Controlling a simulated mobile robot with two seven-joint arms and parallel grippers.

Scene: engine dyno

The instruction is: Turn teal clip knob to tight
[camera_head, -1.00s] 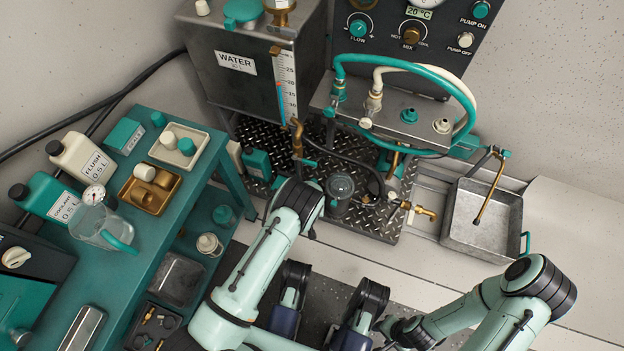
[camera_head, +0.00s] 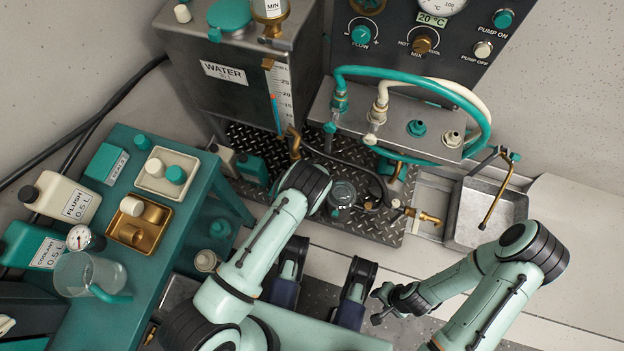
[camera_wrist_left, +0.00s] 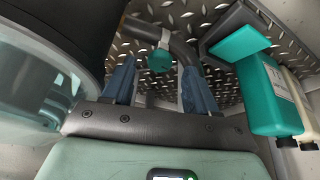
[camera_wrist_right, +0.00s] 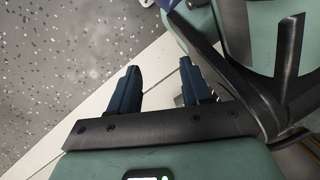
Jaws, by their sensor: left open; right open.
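In the left wrist view, a small teal knob (camera_wrist_left: 160,60) sits on a pale clip around a bent black hose (camera_wrist_left: 172,38). My left gripper (camera_wrist_left: 157,78) is open, and the knob shows between and just beyond its two blue fingertips. Nothing is in its jaws, and I cannot tell the exact gap to the knob. In the head view my left arm hides the left gripper and the knob. My right gripper (camera_head: 382,303) is open and empty, low over the floor at the right. The right wrist view shows its fingers apart (camera_wrist_right: 162,82).
A teal bottle (camera_wrist_left: 270,95) stands close to the right of the left gripper. A large curved clear-sided object (camera_wrist_left: 45,85) is close on its left. A tread-plate floor (camera_head: 380,222), metal tray (camera_head: 470,232) and teal bench (camera_head: 125,143) surround the rig.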

